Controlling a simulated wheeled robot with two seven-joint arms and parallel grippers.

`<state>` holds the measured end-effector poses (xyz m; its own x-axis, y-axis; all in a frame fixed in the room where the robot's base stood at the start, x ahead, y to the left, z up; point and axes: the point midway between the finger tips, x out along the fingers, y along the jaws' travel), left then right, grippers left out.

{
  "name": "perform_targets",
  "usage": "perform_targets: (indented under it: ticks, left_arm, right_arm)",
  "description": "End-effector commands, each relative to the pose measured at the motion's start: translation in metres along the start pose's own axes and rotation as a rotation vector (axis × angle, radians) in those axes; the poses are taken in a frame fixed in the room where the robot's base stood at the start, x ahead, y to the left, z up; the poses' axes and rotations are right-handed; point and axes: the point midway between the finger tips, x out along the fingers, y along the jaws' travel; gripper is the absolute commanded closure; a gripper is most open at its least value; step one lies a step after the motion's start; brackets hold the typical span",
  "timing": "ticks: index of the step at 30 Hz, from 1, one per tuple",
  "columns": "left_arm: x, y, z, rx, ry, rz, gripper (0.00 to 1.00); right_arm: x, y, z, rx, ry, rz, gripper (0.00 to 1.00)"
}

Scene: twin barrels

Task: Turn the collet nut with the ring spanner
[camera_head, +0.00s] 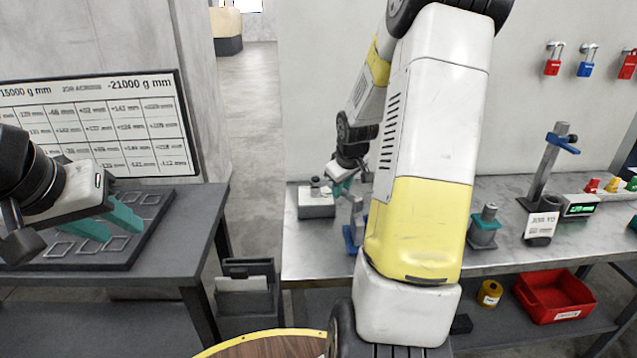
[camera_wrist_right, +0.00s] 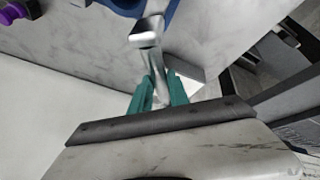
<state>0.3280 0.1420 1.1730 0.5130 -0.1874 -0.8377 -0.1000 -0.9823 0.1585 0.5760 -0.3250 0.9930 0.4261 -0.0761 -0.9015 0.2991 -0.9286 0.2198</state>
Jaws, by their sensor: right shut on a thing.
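A grey block with a small dark fitting on top (camera_head: 316,203) stands just left of the gripper. I cannot tell for certain which thing is the collet nut. My left gripper (camera_head: 108,222) is open and empty over the dark tray.
The dark tray (camera_head: 150,205) lies on the left table, before a chart board (camera_head: 100,120). On the steel bench (camera_head: 510,190) stand a teal block with a grey cylinder (camera_head: 485,228) and a post stand (camera_head: 548,170). A red bin (camera_head: 555,297) is below. My right arm hides the bench middle.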

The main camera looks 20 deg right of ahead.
Motion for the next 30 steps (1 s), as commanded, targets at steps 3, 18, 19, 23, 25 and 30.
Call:
perform_targets:
  ticks: [3,18,19,23,25,30]
  left_arm:
    - [0.0,0.0,0.0,0.0,0.0,0.0,0.64]
    - [0.0,0.0,0.0,0.0,0.0,0.0,0.64]
    - [0.0,0.0,0.0,0.0,0.0,0.0,0.64]
    - [0.0,0.0,0.0,0.0,0.0,0.0,0.64]
    - [0.0,0.0,0.0,0.0,0.0,0.0,0.64]
    - [0.0,0.0,0.0,0.0,0.0,0.0,0.64]
  right_arm:
    - [0.001,0.008,0.001,-0.035,0.01,-0.015,1.0]
    - [0.003,0.014,0.001,-0.081,0.021,-0.033,1.0]
    - [0.003,0.015,0.001,-0.091,0.023,-0.037,1.0]
    - [0.005,0.023,0.002,-0.144,0.038,-0.061,1.0]
    - [0.006,0.027,0.001,-0.174,0.044,-0.072,1.0]
    - [0.007,0.031,0.0,-0.217,0.055,-0.089,1.0]
